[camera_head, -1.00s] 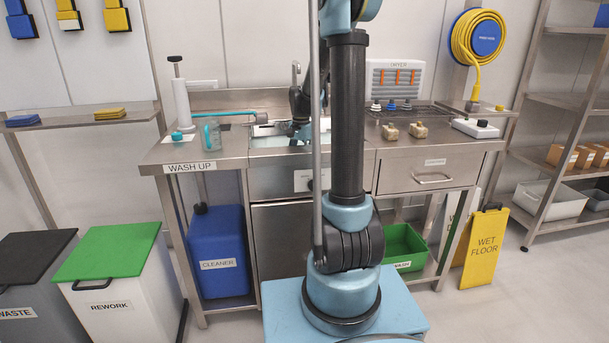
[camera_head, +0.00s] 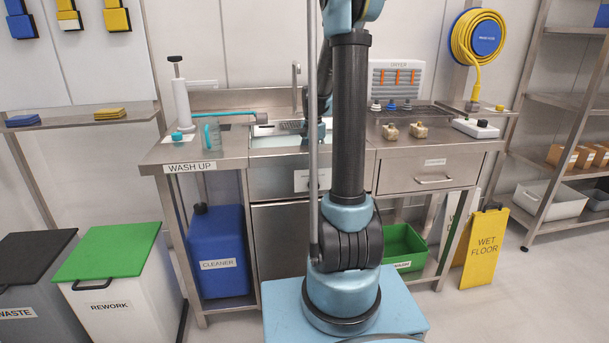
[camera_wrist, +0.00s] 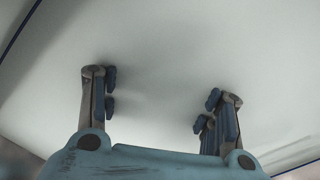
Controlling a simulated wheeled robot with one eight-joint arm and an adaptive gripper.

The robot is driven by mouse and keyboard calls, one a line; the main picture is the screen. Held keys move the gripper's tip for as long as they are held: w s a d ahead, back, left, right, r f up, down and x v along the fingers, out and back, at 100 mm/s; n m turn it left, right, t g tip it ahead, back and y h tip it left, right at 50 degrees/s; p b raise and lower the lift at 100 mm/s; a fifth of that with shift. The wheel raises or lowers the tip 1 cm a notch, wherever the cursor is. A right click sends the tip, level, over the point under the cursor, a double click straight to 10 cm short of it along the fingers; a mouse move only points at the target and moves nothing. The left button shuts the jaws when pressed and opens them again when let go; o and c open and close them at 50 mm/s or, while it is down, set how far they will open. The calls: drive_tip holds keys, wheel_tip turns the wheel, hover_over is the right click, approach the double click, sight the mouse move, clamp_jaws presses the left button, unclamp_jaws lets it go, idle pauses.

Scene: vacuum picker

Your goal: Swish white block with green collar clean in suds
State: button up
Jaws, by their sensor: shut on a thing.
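My gripper (camera_wrist: 162,86) shows in the wrist view with its two fingers apart and their tips against or in a pale, whitish surface, which looks like the suds. The white block with green collar is not visible; whatever is between the fingers is hidden under that surface. In the head view the suds basin (camera_head: 272,142) is a pale patch set in the steel bench, left of my arm column. My column hides the right part of the basin, and the gripper's fingers cannot be made out there.
Left of the basin stand a clear jug (camera_head: 211,134) and a white pump (camera_head: 182,105). A tap (camera_head: 295,85) rises behind the basin.

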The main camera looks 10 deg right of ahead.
drive_tip(key=shift+a, duration=3)
drive_tip(key=shift+d, duration=0.15)
drive_tip(key=shift+d, duration=2.85)
wheel_tip(320, 180, up, 19)
